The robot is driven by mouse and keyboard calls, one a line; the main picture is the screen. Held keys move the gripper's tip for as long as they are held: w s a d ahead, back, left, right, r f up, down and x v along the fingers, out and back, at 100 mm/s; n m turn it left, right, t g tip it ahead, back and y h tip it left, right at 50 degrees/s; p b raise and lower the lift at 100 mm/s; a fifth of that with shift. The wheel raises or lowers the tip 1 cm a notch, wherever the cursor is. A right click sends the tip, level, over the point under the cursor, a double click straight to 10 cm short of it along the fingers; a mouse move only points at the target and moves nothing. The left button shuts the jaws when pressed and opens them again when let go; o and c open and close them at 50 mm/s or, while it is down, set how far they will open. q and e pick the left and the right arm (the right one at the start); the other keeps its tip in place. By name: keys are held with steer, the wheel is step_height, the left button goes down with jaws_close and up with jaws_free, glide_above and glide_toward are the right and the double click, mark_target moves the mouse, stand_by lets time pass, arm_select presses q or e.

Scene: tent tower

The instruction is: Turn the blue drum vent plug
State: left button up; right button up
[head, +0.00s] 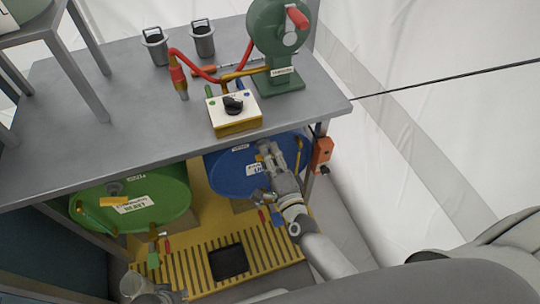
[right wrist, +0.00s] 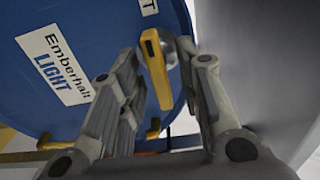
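The blue drum (head: 228,170) lies under the bench, its round face labelled "LIGHT". It fills the left of the right wrist view (right wrist: 35,105). A yellow handle on a grey fitting, apparently the vent plug (right wrist: 155,65), sticks out near the drum's rim. My right gripper (head: 270,152) is at the drum face and hides part of it in the head view. In the right wrist view its fingers (right wrist: 165,68) stand apart on either side of the yellow handle; contact is not clear.
The grey bench top (head: 100,100) overhangs the drums. A green drum (head: 170,195) is at the left, above a yellow slatted tray (head: 185,268). An orange box (head: 322,155) is by the bench leg. A yellow-white control box (head: 232,112) and green crank device (head: 278,45) stand on top.

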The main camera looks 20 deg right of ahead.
arm_select(q)
steer(key=shift+s+d, duration=0.1)
arm_select(e)
steer(key=s, duration=1.2)
steer(key=shift+d, duration=0.2)
